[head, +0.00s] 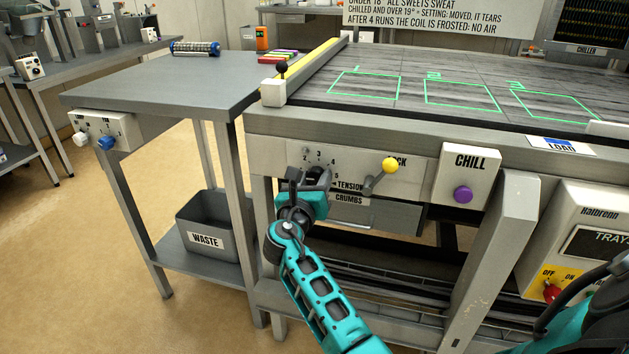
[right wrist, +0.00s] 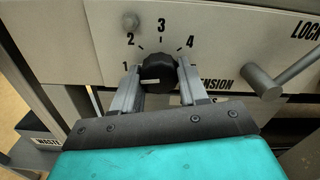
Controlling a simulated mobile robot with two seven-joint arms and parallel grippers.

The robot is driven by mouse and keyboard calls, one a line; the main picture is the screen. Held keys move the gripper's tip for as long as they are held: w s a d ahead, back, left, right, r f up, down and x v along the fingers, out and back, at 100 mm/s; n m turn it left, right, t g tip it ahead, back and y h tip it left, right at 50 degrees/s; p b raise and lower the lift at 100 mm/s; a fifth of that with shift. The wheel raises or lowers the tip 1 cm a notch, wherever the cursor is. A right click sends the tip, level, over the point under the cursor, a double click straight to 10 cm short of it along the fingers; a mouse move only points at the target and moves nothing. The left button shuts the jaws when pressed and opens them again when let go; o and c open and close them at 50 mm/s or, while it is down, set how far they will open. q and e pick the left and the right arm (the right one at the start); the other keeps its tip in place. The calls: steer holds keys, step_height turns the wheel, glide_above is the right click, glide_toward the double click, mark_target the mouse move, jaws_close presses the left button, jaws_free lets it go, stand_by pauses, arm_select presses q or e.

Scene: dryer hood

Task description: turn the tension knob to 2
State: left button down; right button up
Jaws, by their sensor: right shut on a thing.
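The tension knob (right wrist: 159,72) is black and round with a white pointer line. It sits on the front panel below a printed scale, with 1, 2, 3 and 4 readable in the right wrist view. The white line points left, near the 1 or slightly below it. My right gripper (right wrist: 157,84) is shut on the knob, one finger on its left and one on its right. In the head view, my right gripper (head: 306,182) covers most of the knob. My left gripper is not in view.
A lock lever with a yellow ball (head: 390,165) is right of the knob; its grey shaft (right wrist: 270,82) is close to my right finger. The crumbs drawer (head: 385,214) is below. A chill box with a purple button (head: 463,193) is further right. A waste bin (head: 205,238) is lower left.

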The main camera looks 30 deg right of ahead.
steer(key=shift+f+m, duration=0.1)
steer(key=shift+m, duration=0.8)
steer(key=m, duration=0.2)
steer(key=shift+f+m, duration=0.1)
steer(key=shift+m, duration=0.2)
steer(key=shift+a+m+b, duration=0.1)
steer(key=shift+m+b, duration=0.4)
steer(key=shift+m, duration=2)
steer(key=o, duration=0.8)
steer(key=shift+w, duration=0.1)
steer(key=shift+o, duration=1.1)
